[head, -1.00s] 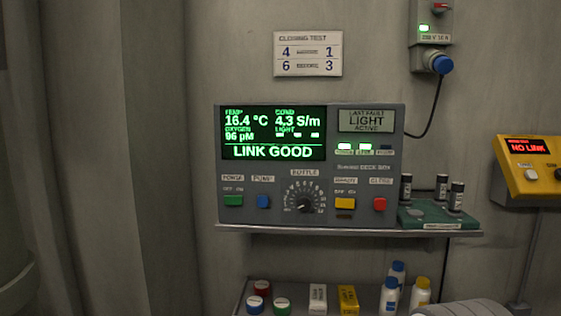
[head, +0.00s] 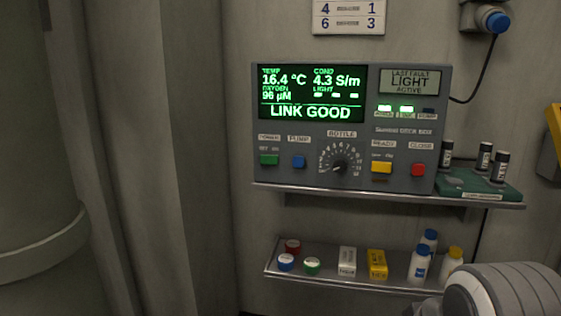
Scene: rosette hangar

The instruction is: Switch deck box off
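The grey deck box (head: 300,170) stands on the upper wall shelf, to the right of the middle. Its green screen (head: 311,94) is lit and reads "LINK GOOD" with temperature, conductivity and oxygen values. A green power switch (head: 269,160) marked off and on sits at its lower left. Beside it are a blue pump switch (head: 298,162), a bottle dial (head: 340,160), a yellow ready switch (head: 381,167) and a red close button (head: 418,169). Two indicator lights are lit and the third is dark. My gripper is not in view; a white-grey part of my arm shows at the lower right.
A lower shelf (head: 350,285) holds coloured caps, a white box (head: 347,261), a yellow box (head: 377,264) and white bottles (head: 419,264). A green tray (head: 478,186) with dark vials stands right of the deck box. A yellow unit (head: 555,125) is cut off at the right edge.

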